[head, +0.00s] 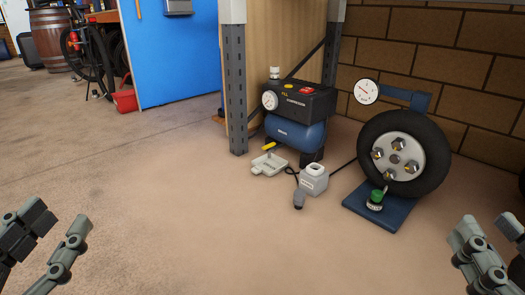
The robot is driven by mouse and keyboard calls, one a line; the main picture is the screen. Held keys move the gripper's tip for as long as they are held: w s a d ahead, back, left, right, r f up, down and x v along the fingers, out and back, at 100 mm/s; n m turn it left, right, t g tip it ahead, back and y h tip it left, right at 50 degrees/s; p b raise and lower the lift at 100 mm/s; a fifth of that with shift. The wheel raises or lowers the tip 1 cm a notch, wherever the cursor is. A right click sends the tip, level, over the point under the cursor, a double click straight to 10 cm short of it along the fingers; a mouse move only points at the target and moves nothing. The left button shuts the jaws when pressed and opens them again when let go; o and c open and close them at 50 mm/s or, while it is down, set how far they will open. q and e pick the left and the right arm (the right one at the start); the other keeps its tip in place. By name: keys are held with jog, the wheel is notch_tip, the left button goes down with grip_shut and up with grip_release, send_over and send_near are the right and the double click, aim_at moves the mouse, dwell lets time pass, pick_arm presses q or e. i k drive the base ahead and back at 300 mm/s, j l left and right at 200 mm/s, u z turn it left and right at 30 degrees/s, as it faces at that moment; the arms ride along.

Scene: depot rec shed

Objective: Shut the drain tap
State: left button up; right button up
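The compressor (299,101) stands by the grey post, with a black top, a white gauge and a blue tank (294,134). A small yellow lever (268,146), which looks like the drain tap, sits low at the tank's left, above a pale drip tray (269,164) on the floor. The lever is too small to tell whether it is open or shut. My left gripper (60,218) is open and empty at the lower left, far from the lever. My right gripper (488,222) is open and empty at the lower right, also apart from everything.
A wheel (405,153) stands on a blue base (388,212) with a green-topped jar (376,200). The grey post (236,90) rises left of the compressor. The front floor is clear.

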aim_at(273, 144)
jog(key=i+j+z, duration=0.1)
jog(key=z, duration=0.25)
jog(key=i+j+z, duration=0.2)
jog(key=z, duration=0.15)
jog(key=i+j+z, duration=0.2)
jog(key=z, duration=0.2)
jog(key=i+j, duration=0.25)
jog(key=i+j+z, duration=0.1)
jog(key=j, duration=0.35)
jog(key=i+j, duration=0.35)
jog(key=i+j+z, duration=0.1)
jog(key=j, duration=0.3)
jog(key=i+j, duration=0.35)
jog(key=i+j+z, duration=0.1)
jog(key=j, duration=0.35)
jog(key=i+j, duration=0.3)
jog(key=j+z, duration=0.05)
jog(key=j, duration=0.05)
